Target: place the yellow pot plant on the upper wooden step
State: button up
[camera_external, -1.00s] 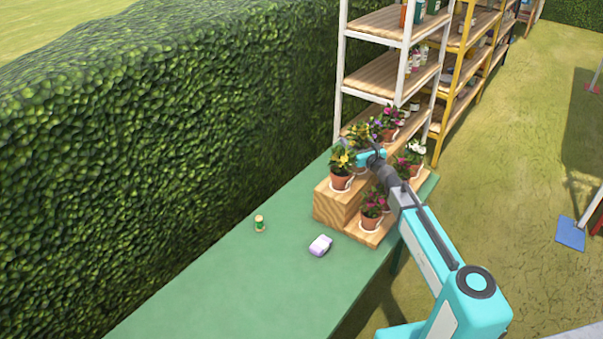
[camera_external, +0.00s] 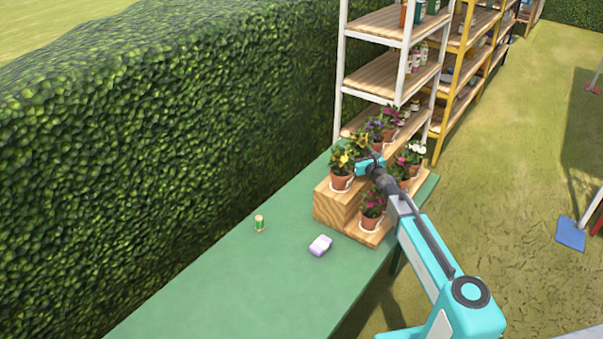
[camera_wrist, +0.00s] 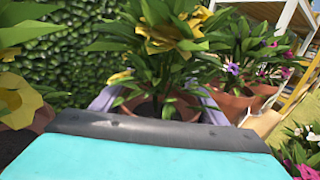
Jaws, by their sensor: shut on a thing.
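The yellow pot plant (camera_wrist: 165,45) stands upright in my gripper (camera_wrist: 158,100), whose two jaws are shut around its terracotta pot (camera_wrist: 160,110). In the external view, the held plant (camera_external: 357,146) is at the upper wooden step (camera_external: 337,205), between another yellow-flowered plant (camera_external: 341,168) and a purple-flowered plant (camera_external: 375,129). My gripper (camera_external: 368,165) partly hides its pot there. I cannot tell whether the pot's base touches the step.
The lower step (camera_external: 368,238) holds several pink- and white-flowered pots in front, close under my arm. A purple-white block (camera_external: 320,245) and a small green-yellow item (camera_external: 259,223) lie on the green table (camera_external: 235,280). A hedge and shelves (camera_external: 385,75) stand behind.

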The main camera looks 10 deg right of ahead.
dwell(0.3)
jog(key=o, duration=1.4)
jog(key=shift+s, duration=0.1)
jog(key=shift+v, duration=3.65)
